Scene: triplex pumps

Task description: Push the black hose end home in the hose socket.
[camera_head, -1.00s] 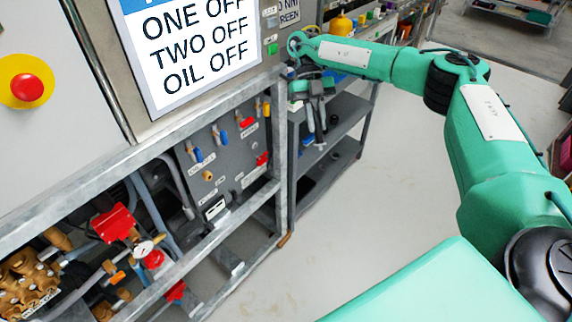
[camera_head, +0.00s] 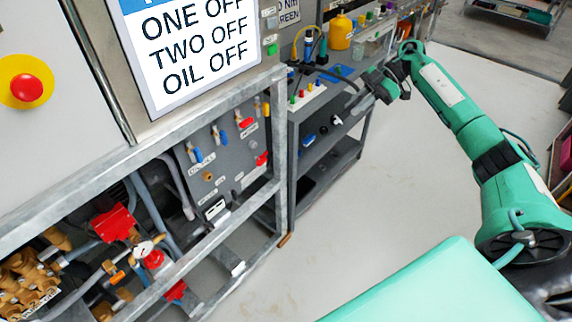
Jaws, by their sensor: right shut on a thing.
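My right gripper (camera_head: 352,108) is in front of the bench beyond the rack, at the end of the green arm from the right. It points down and to the left, and its jaws are shut. A black hose (camera_head: 338,78) curves from the bench top to the gripper. The jaws appear closed on its end, which is small and partly hidden. I cannot make out the hose socket for certain, and the gripper is not visibly touching any socket. My left gripper is not in view.
A grey box with coloured knobs (camera_head: 308,95) sits on the bench beside the gripper. The steel rack post (camera_head: 281,150) stands left. The floor (camera_head: 390,190) is clear.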

